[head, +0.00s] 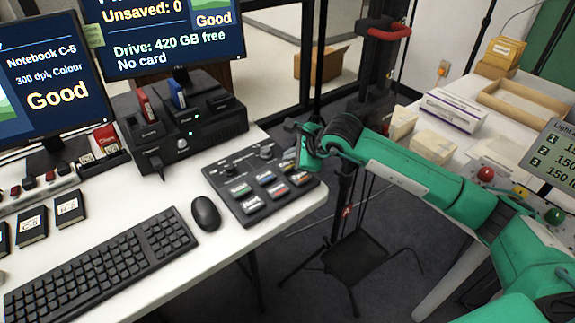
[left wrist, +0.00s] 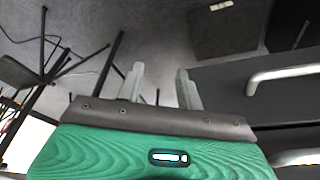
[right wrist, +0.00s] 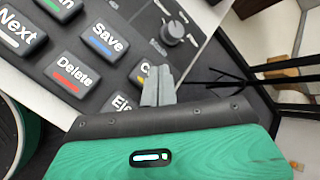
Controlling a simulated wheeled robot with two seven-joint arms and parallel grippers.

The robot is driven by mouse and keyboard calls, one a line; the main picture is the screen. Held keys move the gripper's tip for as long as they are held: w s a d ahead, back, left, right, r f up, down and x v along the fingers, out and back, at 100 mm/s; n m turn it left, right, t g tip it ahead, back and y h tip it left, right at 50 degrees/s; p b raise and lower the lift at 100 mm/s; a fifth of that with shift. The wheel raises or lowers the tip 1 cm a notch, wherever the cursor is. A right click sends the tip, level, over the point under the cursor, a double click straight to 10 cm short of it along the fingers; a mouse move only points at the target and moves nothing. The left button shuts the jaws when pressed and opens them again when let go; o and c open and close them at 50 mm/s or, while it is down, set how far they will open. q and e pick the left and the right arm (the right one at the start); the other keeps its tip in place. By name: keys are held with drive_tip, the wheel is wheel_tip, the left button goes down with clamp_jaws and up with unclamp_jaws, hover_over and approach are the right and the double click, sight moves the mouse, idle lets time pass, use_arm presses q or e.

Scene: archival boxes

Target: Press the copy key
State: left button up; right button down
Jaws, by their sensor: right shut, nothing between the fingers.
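The dark key panel (head: 225,180) lies at the right end of the left table, with two rows of labelled keys and knobs above them. The copy key (right wrist: 141,74), with a yellow mark and only a "C" readable, is partly covered by my right fingers in the right wrist view. My right gripper (right wrist: 158,72) is shut and empty, its tips over or beside that key; I cannot tell if they touch it. In the head view my right gripper (head: 297,155) is at the panel's far right corner. My left gripper (left wrist: 160,77) is open and empty, outside the head view.
Near the copy key are the Save key (right wrist: 103,40), the Delete key (right wrist: 75,72) and the Eject key (right wrist: 122,103). A mouse (head: 206,214) and keyboard (head: 105,262) lie left of the panel. A black dock (head: 180,130) stands behind.

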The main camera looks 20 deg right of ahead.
sight(291, 166)
drive_tip(key=shift+f, duration=0.3)
drive_tip(key=shift+f+b, duration=0.55)
drive_tip(key=shift+b, duration=0.25)
idle(0.4)
drive_tip(key=shift+r, duration=0.2)
drive_tip(key=shift+r+p, duration=0.3)
drive_tip(key=shift+r, duration=0.45)
drive_tip(key=shift+r, duration=0.1)
drive_tip(key=shift+r+p, duration=1.1)
drive_tip(key=shift+r, duration=1.3)
